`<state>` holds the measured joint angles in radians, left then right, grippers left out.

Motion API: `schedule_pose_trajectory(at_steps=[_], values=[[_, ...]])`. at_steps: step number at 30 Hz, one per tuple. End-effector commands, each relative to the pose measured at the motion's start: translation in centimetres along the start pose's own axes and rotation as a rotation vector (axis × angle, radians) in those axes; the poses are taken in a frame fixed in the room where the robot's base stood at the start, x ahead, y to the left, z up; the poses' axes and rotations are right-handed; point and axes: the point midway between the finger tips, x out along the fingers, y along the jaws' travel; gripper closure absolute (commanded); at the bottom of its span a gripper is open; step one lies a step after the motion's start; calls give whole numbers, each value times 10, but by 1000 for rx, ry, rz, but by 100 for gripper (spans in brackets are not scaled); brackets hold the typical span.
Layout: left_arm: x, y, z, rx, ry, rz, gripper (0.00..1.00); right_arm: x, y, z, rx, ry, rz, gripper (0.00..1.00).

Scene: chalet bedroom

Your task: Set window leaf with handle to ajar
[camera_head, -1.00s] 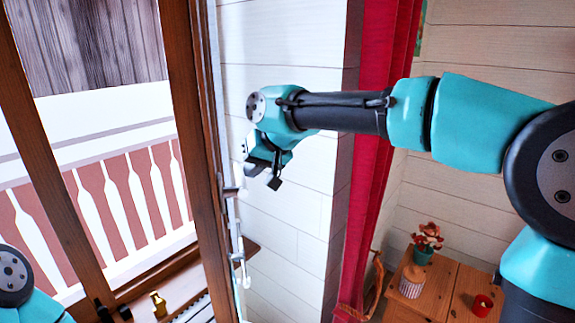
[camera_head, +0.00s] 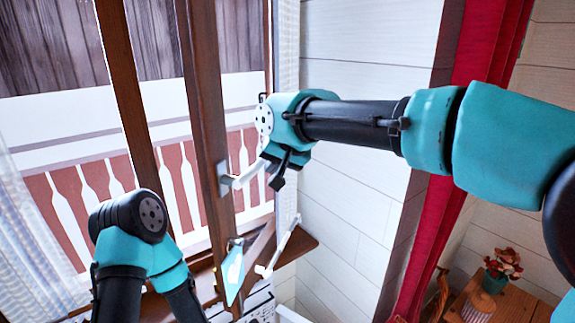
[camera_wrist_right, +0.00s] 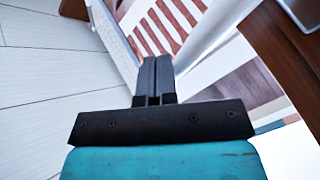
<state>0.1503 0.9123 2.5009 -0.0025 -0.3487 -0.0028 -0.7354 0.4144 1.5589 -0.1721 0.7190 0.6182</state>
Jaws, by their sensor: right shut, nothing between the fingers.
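The window leaf (camera_head: 208,110) is a glazed panel in a dark brown wooden frame, left of centre in the head view. A gap onto the balcony shows between its free edge and the jamb. The pale metal handle (camera_head: 240,177) is on the leaf's edge post and sticks out to the right. My right gripper (camera_head: 277,180) is shut and empty, just right of the handle's end; I cannot tell whether they touch. In the right wrist view its closed fingers (camera_wrist_right: 156,68) point towards the gap. My left arm shows at lower left; its gripper is not clearly visible.
A white plank wall (camera_head: 350,190) stands right of the window, with a red curtain (camera_head: 450,130) beyond it. A wooden sill (camera_head: 295,247) runs below. A flower pot (camera_head: 500,265) stands on the wooden cabinet (camera_head: 525,305) at lower right.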

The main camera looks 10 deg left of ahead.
Motion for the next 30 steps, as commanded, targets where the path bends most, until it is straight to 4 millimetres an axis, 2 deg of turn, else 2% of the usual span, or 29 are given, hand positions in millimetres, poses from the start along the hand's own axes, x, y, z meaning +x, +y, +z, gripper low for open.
schedule_pose_trajectory(at_steps=[20,26,30], values=[[0,0,0,0,0,0,43,-3,-4,0,0,1,0,100],[0,0,0,0,0,0,43,-26,-8,2,-1,2,-3,100],[0,0,0,0,0,0,43,-49,-12,5,-3,2,-4,100]])
